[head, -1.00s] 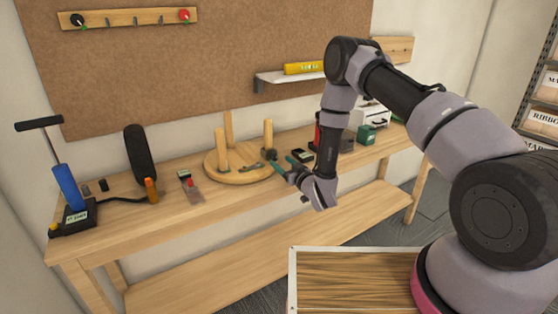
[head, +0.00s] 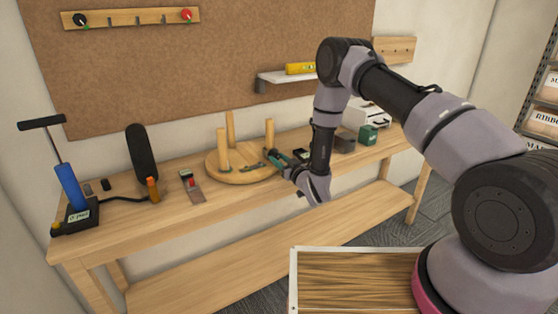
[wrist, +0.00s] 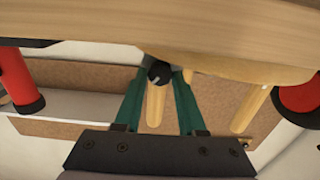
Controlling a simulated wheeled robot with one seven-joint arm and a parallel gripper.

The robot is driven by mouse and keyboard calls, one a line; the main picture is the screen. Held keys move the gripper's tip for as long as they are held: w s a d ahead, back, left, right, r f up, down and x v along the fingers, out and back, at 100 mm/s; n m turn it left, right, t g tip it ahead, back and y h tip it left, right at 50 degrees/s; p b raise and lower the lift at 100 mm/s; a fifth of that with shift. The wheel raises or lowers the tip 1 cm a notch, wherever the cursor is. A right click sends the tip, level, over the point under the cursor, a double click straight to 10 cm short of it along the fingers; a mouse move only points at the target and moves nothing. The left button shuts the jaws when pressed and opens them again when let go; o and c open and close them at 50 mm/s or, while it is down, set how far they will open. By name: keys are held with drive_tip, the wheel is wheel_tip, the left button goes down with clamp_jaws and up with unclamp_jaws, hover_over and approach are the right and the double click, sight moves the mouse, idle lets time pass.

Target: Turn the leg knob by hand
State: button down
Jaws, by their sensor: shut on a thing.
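A round wooden stool top (head: 236,175) lies on the workbench with wooden legs (head: 222,146) standing up from it. In the wrist view the black leg knob (wrist: 160,73), with a pale mark on its face, sits by the base of a leg (wrist: 157,106). My gripper (head: 271,157) reaches in from the right, low over the stool top's right side. Its green fingers (wrist: 160,80) are shut on the knob from both sides. In the head view the fingers and wrist hide the knob.
A shelf with a yellow level (head: 300,68) hangs behind my arm. The bench front is clear left of my gripper.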

drive_tip(key=shift+n, duration=0.3)
drive_tip(key=shift+s+n, duration=0.1)
drive_tip(key=shift+n, duration=2.4)
drive_tip(key=shift+f+n, duration=0.1)
drive_tip(key=shift+n, duration=0.2)
drive_tip(key=c, duration=0.5)
unclamp_jaws()
